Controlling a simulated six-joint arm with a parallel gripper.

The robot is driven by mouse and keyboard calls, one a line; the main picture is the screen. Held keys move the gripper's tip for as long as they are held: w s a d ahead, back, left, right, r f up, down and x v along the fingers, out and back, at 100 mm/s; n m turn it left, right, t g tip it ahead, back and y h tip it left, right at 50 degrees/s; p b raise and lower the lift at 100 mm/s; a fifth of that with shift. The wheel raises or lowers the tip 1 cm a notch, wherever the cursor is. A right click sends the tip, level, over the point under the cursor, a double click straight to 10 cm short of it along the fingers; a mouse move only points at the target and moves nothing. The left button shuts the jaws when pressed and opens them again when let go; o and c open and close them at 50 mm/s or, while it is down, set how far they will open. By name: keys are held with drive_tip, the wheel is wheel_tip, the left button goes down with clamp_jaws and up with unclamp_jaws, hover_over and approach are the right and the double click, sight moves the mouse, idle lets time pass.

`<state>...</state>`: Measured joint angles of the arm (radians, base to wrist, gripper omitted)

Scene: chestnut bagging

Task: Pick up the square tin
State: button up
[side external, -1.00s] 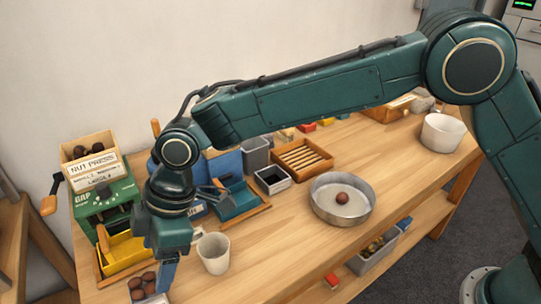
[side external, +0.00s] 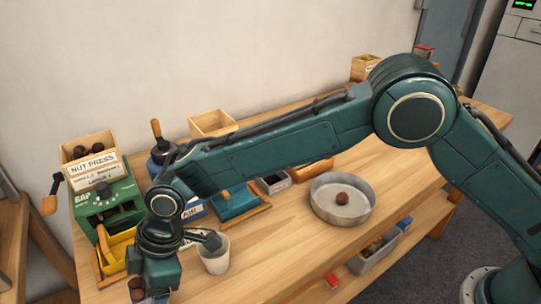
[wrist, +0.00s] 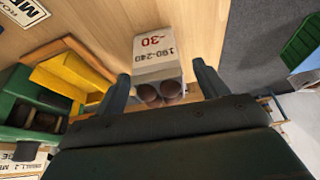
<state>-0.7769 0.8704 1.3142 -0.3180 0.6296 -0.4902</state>
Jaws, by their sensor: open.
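The square tin (wrist: 155,48) is pale with printed numbers and holds round brown chestnuts; in the wrist view it appears between my two fingers, its chestnut end toward the palm. My gripper (wrist: 163,80) is open, one finger on either side of the tin; I cannot tell whether either finger touches it. In the side view my gripper (side external: 154,270) is low over the front left of the bench and hides most of the tin. Only some chestnuts (side external: 137,284) show beside it.
A white mug (side external: 214,254) stands close right of my gripper. The green nut press (side external: 104,200) with a yellow tray (side external: 117,250) is close behind it. A round metal pan (side external: 341,200) holding one chestnut and a small dark-filled box (side external: 274,183) lie farther right.

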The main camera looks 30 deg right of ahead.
sight(147, 300)
drive_tip(key=shift+x, duration=2.1)
drive_tip(key=c, duration=1.1)
drive_tip(key=shift+r, duration=0.2)
wheel_tip(147, 300, up, 20)
drive_tip(key=shift+f, duration=0.1)
